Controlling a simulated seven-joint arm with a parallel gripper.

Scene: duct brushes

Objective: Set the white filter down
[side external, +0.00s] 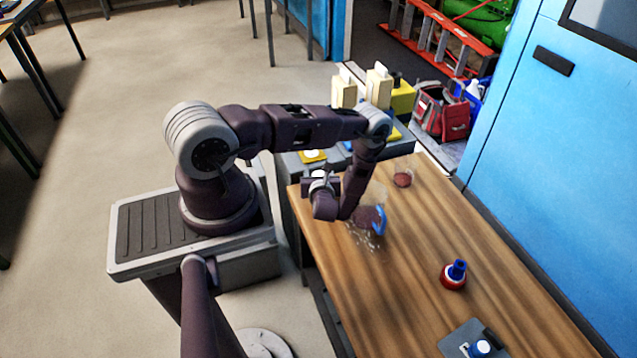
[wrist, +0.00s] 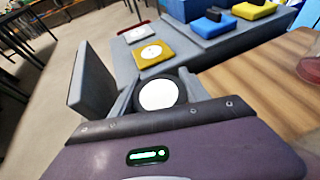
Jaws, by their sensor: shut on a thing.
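The white filter (wrist: 157,95) is a round white disc in a dark rim, seen in the wrist view. My gripper (wrist: 158,92) is shut on it, with grey finger parts on both sides. In the side view my gripper (side external: 319,182) is at the left edge of the wooden table, and a small white patch, probably the filter, shows there. The filter's underside is hidden, and I cannot tell its height above the surface below.
A grey bench (wrist: 215,47) holds a yellow plate (wrist: 165,58) with a white disc and blue and yellow blocks. On the wooden table (side external: 415,235) stand a clear jar (side external: 403,177), another clear vessel by my arm, a red-and-blue bottle (side external: 454,275) and a grey tray (side external: 455,343).

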